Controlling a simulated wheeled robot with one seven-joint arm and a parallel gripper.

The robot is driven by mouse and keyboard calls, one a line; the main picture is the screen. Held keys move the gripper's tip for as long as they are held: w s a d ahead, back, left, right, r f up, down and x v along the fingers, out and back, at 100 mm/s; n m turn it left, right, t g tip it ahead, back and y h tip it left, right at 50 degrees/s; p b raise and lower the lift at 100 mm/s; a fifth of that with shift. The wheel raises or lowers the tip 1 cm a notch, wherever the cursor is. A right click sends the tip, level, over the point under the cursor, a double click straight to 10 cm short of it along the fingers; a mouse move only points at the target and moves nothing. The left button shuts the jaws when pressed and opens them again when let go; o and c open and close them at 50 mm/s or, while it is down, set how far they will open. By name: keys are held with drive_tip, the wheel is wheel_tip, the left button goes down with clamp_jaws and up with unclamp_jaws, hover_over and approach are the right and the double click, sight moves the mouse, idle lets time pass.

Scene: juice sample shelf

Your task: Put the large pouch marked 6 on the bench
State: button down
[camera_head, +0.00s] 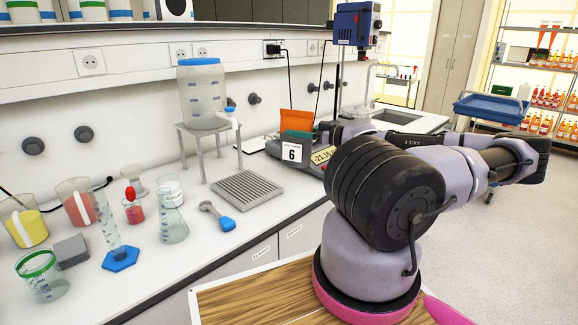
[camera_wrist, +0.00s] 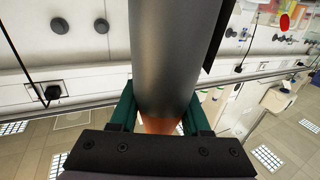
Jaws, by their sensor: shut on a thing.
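The pouch marked 6 (camera_head: 296,118) has an orange top, a dark grey body and a white label with a black 6. In the wrist view its grey body (camera_wrist: 168,60) fills the middle, with orange near the jaws. My gripper (camera_head: 308,134) is shut on it near its orange top; the green fingers (camera_wrist: 160,112) lie on both sides of it in the wrist view. The pouch is upright over the far part of the white bench (camera_head: 160,265). I cannot tell whether its bottom touches anything. My arm hides part of the area behind it.
A clear tank with a blue lid (camera_head: 201,95) on a stand and a grey drip grid (camera_head: 246,189) are left of the pouch. A device with a yellow display (camera_head: 323,154) is close by on the right. Beakers and a blue-handled scoop (camera_head: 217,216) stand nearer. The front bench strip is clear.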

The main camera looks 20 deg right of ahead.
sight(296, 152)
wheel_tip(296, 152, down, 8)
drive_tip(key=shift+r, duration=0.25)
drive_tip(key=shift+c, duration=1.8)
unclamp_jaws()
drive_tip(key=shift+f, duration=0.1)
drive_tip(key=v, duration=1.2)
